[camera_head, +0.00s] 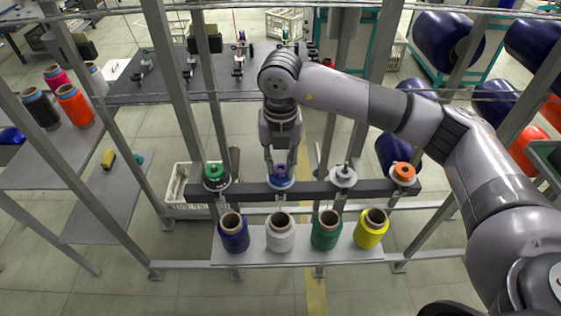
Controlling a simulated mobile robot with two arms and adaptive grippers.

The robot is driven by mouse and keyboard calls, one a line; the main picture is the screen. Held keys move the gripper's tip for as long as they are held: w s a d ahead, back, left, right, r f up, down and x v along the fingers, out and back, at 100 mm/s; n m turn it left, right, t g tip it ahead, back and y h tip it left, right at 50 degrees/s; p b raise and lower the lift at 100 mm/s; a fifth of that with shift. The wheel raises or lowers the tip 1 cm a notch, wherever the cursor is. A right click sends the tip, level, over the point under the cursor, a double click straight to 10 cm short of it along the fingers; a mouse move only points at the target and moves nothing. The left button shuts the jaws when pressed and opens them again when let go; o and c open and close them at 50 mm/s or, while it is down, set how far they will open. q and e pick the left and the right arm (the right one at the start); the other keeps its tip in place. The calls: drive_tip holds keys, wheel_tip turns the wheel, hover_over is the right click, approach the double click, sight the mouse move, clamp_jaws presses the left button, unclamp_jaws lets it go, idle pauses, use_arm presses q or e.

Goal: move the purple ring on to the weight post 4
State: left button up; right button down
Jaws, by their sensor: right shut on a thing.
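My right gripper (280,163) reaches down over the dark rail and is shut on the purple ring (280,172). The ring is at the second post from the left, just above a blue-rimmed disc (281,185); I cannot tell whether it is clear of the post. A green ring (214,172) is on the far left post. The third post (343,174) shows a pale grey disc with no coloured ring. An orange ring (404,170) is on the far right post. No post numbers are readable. My left gripper is not in view.
Below the rail (312,190), a pale shelf (300,258) holds blue (233,233), white (280,233), green (325,231) and yellow (371,229) spools. Upright metal frame posts (175,90) stand left and right of the gripper. A grey table (155,85) lies behind.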

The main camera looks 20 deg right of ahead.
drive_tip(key=shift+r+p, duration=0.7)
drive_tip(key=shift+r, duration=0.55)
